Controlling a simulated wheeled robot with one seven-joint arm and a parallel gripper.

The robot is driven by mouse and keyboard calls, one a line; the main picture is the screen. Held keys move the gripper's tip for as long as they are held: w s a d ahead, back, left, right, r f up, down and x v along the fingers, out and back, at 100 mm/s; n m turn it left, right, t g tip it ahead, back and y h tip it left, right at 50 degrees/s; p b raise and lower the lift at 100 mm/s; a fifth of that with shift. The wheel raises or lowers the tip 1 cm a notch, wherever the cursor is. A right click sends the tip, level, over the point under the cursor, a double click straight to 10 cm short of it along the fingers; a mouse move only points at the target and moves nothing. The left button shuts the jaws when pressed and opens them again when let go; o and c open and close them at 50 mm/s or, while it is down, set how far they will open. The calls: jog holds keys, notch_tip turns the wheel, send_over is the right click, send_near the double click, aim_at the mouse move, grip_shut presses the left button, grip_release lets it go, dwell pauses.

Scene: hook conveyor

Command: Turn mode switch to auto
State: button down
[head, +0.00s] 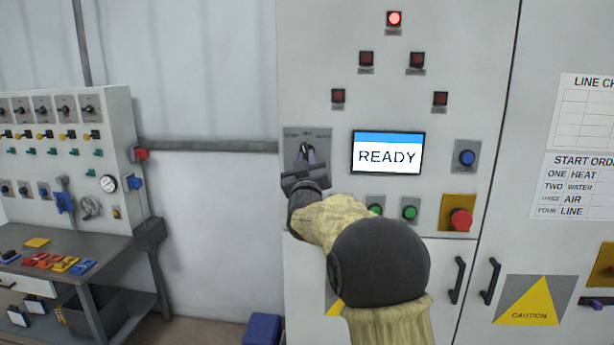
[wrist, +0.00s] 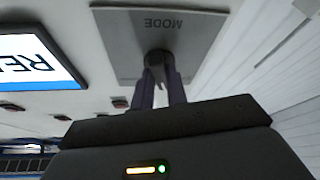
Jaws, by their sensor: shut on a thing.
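The mode switch is a dark knob (wrist: 158,62) on a grey plate (head: 319,138) at the left of the cabinet front; in the wrist view the plate (wrist: 195,30) reads MODE, upside down. My gripper (head: 308,156) is at the plate, and its two purple fingers (wrist: 161,88) are shut on the knob, one on each side. The fingers and gripper body hide much of the knob, and I cannot tell which position it points to. The small lettering on the plate in the head view is too blurred to read fully.
Right of the switch is a screen (head: 387,153) reading READY. Green buttons (head: 409,209), a blue button (head: 467,157) and a red emergency button (head: 460,219) on yellow are near my arm. The top red lamp (head: 394,19) is lit. A bench (head: 95,257) stands at the left.

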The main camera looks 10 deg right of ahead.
jog(key=shift+w+a+m+g+h+b, duration=0.15)
jog(key=shift+m+g+h+b, duration=0.8)
jog(key=shift+m, duration=2.05)
jog(key=shift+a+m+g+h+b, duration=0.15)
jog(key=shift+m+g+h, duration=0.35)
jog(key=shift+m+h, duration=1.8)
jog(key=shift+w+a+m+g+h+b, duration=0.2)
jog(key=shift+m+g+h+b, duration=0.45)
jog(key=shift+m, duration=3.05)
jog(key=shift+s, duration=0.15)
jog(key=c, duration=1.4)
grip_release()
jog(key=shift+r, duration=0.1)
